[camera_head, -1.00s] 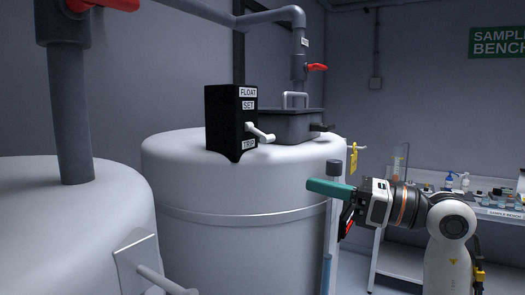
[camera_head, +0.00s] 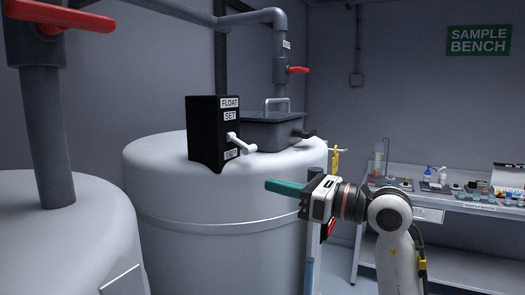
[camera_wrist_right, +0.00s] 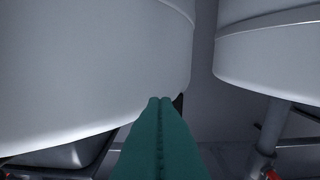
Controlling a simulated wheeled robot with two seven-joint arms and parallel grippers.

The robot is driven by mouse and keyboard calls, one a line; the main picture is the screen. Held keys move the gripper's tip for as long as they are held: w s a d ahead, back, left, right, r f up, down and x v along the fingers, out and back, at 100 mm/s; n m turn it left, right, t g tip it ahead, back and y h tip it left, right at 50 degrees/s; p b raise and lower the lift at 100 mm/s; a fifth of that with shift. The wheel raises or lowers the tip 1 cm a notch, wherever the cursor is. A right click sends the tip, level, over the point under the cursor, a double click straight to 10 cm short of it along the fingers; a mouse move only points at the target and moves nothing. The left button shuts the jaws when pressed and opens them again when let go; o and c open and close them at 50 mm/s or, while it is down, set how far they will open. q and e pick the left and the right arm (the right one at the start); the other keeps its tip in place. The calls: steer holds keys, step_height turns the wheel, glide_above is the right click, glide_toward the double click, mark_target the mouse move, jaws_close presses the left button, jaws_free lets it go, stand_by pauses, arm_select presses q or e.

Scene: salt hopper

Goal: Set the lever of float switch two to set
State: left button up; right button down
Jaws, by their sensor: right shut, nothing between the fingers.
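The float switch (camera_head: 207,130) is a black box on top of the middle white tank. Its face carries the labels FLOAT, SET and TRIP, and whether it is number two does not show. Its white lever (camera_head: 242,145) sticks out to the right, its tip sloping down, between the SET and TRIP labels. My right gripper (camera_head: 268,184) has green fingers, points left, and is in front of the tank, below and to the right of the lever, not touching it. In the right wrist view its fingers (camera_wrist_right: 160,102) are pressed together and empty. My left gripper is not in view.
The middle tank (camera_head: 220,205) and another white tank (camera_head: 70,235) at the left stand close by. A grey lidded hatch (camera_head: 270,130) is beside the switch. A red-handled valve (camera_head: 297,70) is on the pipe behind. A sample bench (camera_head: 440,202) is at the right.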

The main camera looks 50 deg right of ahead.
mark_target(263, 163)
steer(key=w+r+p, duration=0.1)
steer(key=w+a+r+p, duration=0.1)
steer(key=w+p, duration=0.1)
steer(key=shift+w+r, duration=0.2)
steer(key=shift+r, duration=0.15)
steer(key=shift+r+p, duration=0.55)
steer(key=shift+r, duration=0.2)
steer(key=shift+w, duration=0.1)
